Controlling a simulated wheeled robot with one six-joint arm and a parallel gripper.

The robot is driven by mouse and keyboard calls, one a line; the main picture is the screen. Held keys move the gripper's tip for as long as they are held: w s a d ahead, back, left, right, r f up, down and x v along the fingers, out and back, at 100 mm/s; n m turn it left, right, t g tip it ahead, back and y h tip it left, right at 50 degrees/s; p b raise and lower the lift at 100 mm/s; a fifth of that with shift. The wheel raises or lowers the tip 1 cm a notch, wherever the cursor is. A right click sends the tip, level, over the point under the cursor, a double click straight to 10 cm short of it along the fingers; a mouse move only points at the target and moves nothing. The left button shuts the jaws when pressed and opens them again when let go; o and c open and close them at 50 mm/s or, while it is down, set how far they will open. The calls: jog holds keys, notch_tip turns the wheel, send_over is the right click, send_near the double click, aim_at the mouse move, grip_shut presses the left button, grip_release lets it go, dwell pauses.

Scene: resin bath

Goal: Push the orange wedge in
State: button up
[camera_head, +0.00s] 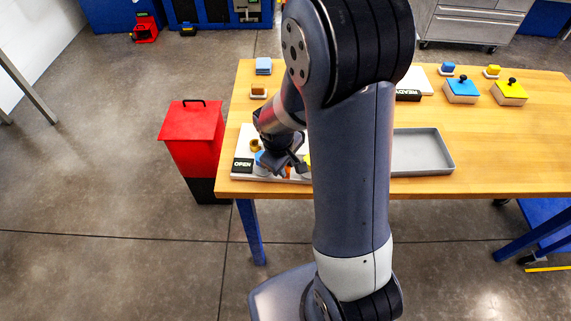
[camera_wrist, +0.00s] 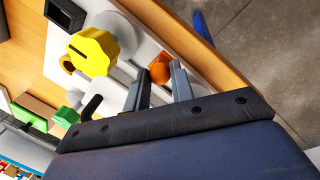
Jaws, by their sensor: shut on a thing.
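An orange piece (camera_wrist: 159,69), which I take to be the orange wedge, sits between the tips of my gripper (camera_wrist: 160,82) in the wrist view. The two grey fingers are closed on it. Its lower part is hidden by the fingers, and I cannot tell how deep it sits or whether it touches the white board (camera_wrist: 116,88) behind it. In the head view my gripper (camera_head: 283,164) is low over the board at the table's front left, and my arm hides much of this area.
An OPEN sign (camera_head: 243,164) lies on the board's left. A grey tray (camera_head: 451,160) is on the right; a red bin (camera_head: 192,127) stands beside the table.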

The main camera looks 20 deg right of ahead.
grip_shut()
jog(key=shift+w+d, duration=0.35)
jog(key=shift+w, duration=0.45)
jog(key=o, duration=0.8)
grip_release()
jog(key=shift+s, duration=0.1)
